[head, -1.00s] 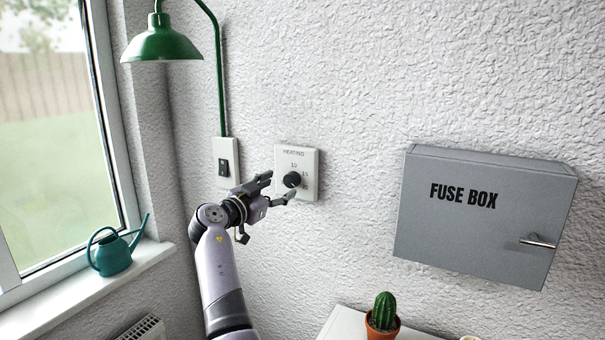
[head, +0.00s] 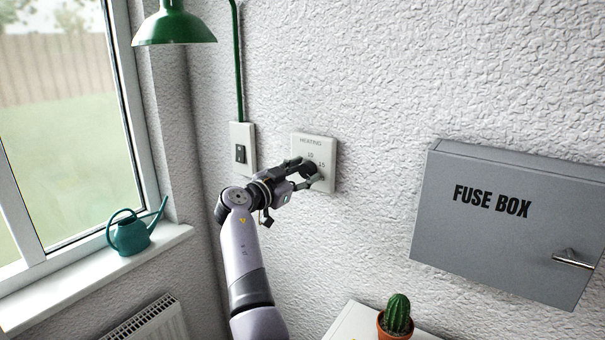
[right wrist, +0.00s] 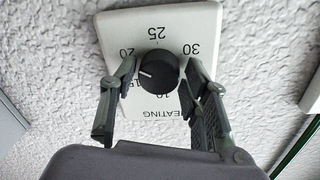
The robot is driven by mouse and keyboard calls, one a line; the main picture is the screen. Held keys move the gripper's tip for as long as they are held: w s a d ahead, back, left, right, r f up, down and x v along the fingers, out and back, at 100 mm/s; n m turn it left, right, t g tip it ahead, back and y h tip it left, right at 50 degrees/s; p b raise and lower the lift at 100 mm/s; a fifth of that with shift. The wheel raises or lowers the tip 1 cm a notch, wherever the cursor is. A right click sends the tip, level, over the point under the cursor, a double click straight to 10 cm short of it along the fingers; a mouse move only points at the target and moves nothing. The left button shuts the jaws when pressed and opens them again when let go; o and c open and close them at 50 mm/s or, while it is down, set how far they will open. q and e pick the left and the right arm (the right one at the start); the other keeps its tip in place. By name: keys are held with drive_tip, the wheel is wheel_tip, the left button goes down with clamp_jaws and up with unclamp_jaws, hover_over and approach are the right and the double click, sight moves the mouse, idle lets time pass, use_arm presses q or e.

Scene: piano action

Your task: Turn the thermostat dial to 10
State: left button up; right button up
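The thermostat is a white wall plate (head: 328,147) marked HEATING, with a round black dial (right wrist: 158,71) and printed numbers around it. In the right wrist view the plate (right wrist: 197,22) appears upside down, with 25 at the top. The dial's white mark points left, between 20 and 15. My right gripper (head: 310,171) is at the plate, its fingers on either side of the dial. In the right wrist view the gripper (right wrist: 163,75) is open, with a gap between each finger and the dial. My left gripper is not in view.
A light switch (head: 243,150) is on the wall left of the thermostat, below a green lamp (head: 175,25). A grey fuse box (head: 500,235) is to the right. A cactus (head: 397,315) stands below; a watering can (head: 130,236) is on the windowsill.

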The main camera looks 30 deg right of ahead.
drive_tip(key=c, duration=0.5)
drive_tip(key=shift+c, duration=1.4)
